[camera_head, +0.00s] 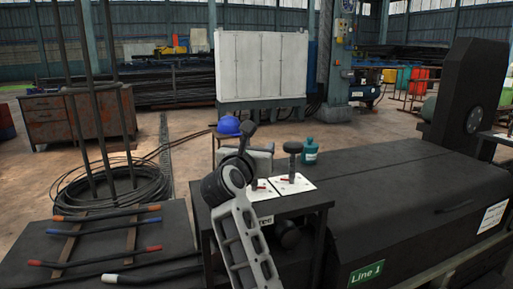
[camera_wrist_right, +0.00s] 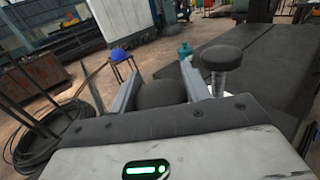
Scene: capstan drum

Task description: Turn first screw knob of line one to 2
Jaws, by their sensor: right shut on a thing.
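My right gripper (camera_head: 258,172) is over the near-left end of the small black table. In the right wrist view its two light grey fingers (camera_wrist_right: 162,88) stand on either side of a dark round screw knob (camera_wrist_right: 160,94), shut on it. In the head view this knob's cap is mostly hidden behind the gripper; its white plate (camera_head: 264,194) shows below. A second dark screw knob (camera_head: 293,147) stands upright on its own white plate (camera_head: 298,184) to the right, untouched; it also shows in the wrist view (camera_wrist_right: 222,59). My left gripper is not in view.
A green Line 1 sign (camera_head: 366,274) is on the dark machine housing (camera_head: 420,215) at right. A teal bottle (camera_head: 310,152) and a blue helmet (camera_head: 229,125) are behind the knobs. A wire coil (camera_head: 105,190) and rods (camera_head: 108,256) lie at left.

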